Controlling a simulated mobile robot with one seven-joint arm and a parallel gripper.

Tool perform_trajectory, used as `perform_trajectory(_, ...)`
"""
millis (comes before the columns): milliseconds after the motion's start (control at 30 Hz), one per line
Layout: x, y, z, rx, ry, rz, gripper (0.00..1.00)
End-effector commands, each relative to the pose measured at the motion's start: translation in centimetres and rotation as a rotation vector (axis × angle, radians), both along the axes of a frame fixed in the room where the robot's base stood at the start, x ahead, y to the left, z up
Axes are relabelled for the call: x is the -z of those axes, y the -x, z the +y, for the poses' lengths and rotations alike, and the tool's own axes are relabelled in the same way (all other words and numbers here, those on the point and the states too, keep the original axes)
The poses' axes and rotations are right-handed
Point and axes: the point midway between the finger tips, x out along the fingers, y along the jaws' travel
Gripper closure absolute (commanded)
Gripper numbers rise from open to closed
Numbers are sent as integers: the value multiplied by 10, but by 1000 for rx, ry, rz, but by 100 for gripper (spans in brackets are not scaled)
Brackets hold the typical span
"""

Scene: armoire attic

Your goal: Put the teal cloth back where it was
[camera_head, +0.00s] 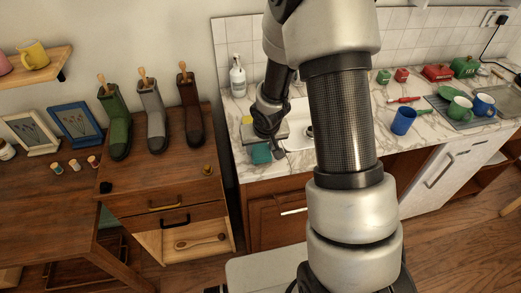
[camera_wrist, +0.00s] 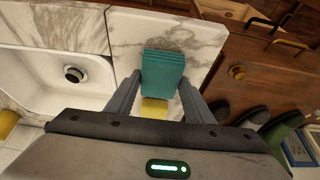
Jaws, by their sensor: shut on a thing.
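The teal cloth (camera_head: 261,155) is a folded, layered block at the front left of the marble counter, left of the sink. It also shows in the wrist view (camera_wrist: 163,68), between the two grey fingers. My gripper (camera_wrist: 161,92) is shut on the cloth, with much of the cloth standing out past the fingertips. In the head view my gripper (camera_head: 267,141) is over the counter's left end, partly hidden by my wrist. Whether the cloth touches the counter I cannot tell.
A yellow sponge (camera_wrist: 154,112) lies on the counter behind the cloth. The white sink (camera_wrist: 62,75) is beside it, and a soap bottle (camera_head: 237,78) stands at the back. A wooden cabinet with boots (camera_head: 156,120) is to the left. A blue mug (camera_head: 403,121) stands farther right.

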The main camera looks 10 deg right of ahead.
Motion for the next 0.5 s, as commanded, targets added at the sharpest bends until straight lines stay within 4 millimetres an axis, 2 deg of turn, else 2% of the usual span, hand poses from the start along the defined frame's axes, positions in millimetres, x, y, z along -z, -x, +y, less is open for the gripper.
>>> perform_trajectory(33, 8, 0, 0, -1, 2, 2, 70)
perform_trajectory(367, 11, 0, 0, 0, 0, -1, 70)
perform_trajectory(400, 10, 0, 0, 0, 0, -1, 49)
perform_trajectory(500, 10, 0, 0, 0, 0, -1, 34)
